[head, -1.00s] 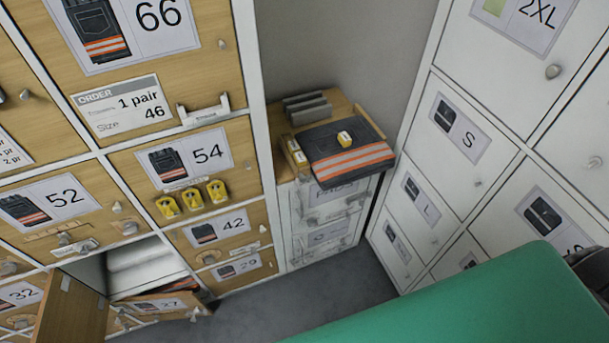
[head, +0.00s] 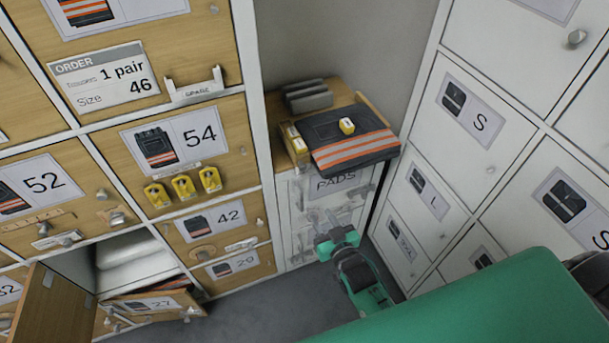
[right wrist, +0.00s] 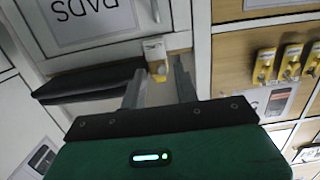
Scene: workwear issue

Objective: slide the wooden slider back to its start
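A light wooden strip with small pegs (head: 36,222) is fixed on the door marked 52, at the left of the head view. It may be the wooden slider on its rail, but it is too small to tell where the slider sits. My right gripper (head: 338,240) is in front of the pads cabinet, far to the right of that door. In the right wrist view its two fingers (right wrist: 158,88) stand apart with nothing held; a small yellow and white box (right wrist: 156,58) shows beyond them. My left gripper is not in view.
The pads cabinet (head: 306,215) bears folded dark trousers (head: 345,152) with orange stripes and small yellow boxes. A wooden door (head: 55,308) stands open at lower left. White lockers (head: 480,130) bound the right.

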